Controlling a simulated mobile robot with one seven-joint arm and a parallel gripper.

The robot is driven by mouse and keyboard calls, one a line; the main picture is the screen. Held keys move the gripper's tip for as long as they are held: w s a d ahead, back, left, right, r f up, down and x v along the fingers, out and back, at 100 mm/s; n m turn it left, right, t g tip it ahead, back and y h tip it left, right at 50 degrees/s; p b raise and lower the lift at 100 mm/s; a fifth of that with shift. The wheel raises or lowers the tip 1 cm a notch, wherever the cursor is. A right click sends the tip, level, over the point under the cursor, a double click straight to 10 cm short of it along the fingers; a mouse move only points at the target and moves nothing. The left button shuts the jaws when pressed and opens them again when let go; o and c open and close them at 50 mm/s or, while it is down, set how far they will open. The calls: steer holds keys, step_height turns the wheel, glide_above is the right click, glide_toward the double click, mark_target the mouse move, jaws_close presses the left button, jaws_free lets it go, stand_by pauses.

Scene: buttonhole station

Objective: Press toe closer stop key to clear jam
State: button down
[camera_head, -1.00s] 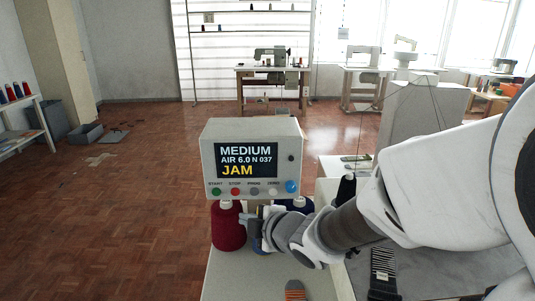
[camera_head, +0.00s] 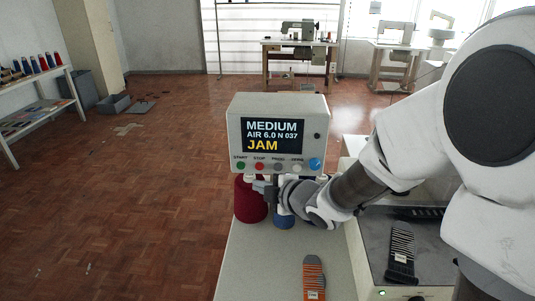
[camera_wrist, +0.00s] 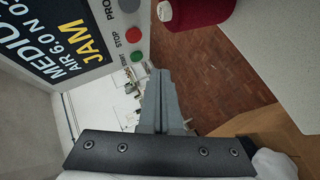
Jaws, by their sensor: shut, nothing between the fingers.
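The toe closer's control box (camera_head: 279,134) stands on the table, its screen (camera_head: 273,136) reading MEDIUM, AIR 6.0 N 037 and JAM in yellow. Below the screen is a row of keys. The red stop key (camera_head: 259,166) sits between the green start key (camera_head: 240,166) and a grey key (camera_head: 278,166). The stop key also shows in the wrist view (camera_wrist: 133,35), with the start key (camera_wrist: 137,56) nearer the fingers. My gripper (camera_head: 262,186) is shut and empty, just below the key row; its fingertips (camera_wrist: 158,72) appear apart from the keys.
A burgundy thread cone (camera_head: 250,205) stands below the box, beside my fingers, and a blue cone (camera_head: 284,220) is partly hidden by my wrist. Striped socks lie at the front (camera_head: 314,278) and on a grey unit at right (camera_head: 401,252). Floor at left is mostly clear.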

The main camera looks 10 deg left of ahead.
mark_target(259, 166)
steer(key=shift+w+a+p, duration=0.15)
steer(key=shift+w+p, duration=0.15)
steer(key=shift+w, duration=1.85)
stand_by(0.4)
steer(key=shift+w, duration=0.4)
steer(key=shift+w, duration=0.4)
stand_by(0.5)
steer(key=shift+s, duration=0.1)
steer(key=shift+s+b, duration=0.5)
steer(key=shift+s, duration=0.2)
